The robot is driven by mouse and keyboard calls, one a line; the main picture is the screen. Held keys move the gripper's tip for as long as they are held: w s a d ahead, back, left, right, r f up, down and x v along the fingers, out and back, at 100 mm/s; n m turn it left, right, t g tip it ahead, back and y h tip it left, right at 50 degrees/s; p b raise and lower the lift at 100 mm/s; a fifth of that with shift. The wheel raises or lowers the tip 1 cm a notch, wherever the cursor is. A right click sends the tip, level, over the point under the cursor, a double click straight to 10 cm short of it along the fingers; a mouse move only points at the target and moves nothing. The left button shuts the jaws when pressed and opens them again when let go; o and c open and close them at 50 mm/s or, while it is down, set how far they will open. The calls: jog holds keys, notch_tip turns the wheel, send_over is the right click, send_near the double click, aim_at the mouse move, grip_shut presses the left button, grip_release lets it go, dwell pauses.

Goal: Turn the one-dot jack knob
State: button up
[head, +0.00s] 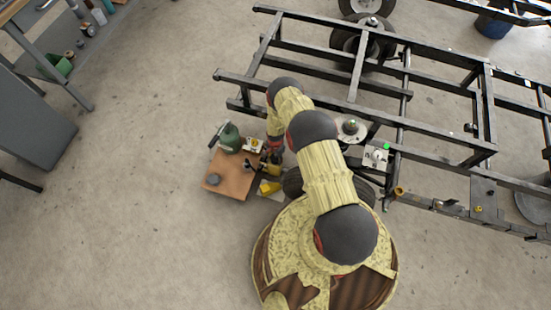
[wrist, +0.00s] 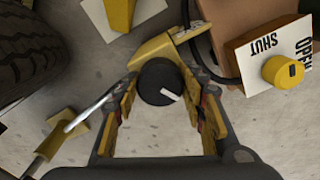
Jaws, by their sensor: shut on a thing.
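A round black knob (wrist: 158,84) with a white pointer mark sits on a yellow jack body (wrist: 156,48) in the wrist view. The pointer slants toward the lower right. My gripper (wrist: 162,97) is shut on this knob, with one finger on each side. In the head view my gripper (head: 271,164) is low beside the brown box, and my arm partly covers that area. I cannot make out the knob there.
A yellow valve knob (wrist: 283,71) on an OPEN/SHUT plate is close at the right, on the brown box (head: 229,182). A tire (wrist: 25,60) is at the left. A second yellow stand (wrist: 122,12) is above. The black frame (head: 330,92) spans the far side.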

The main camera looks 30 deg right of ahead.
jog(key=n, duration=2.8)
jog(key=shift+n, duration=0.4)
jog(key=o, duration=1.2)
jog(key=shift+c, duration=0.2)
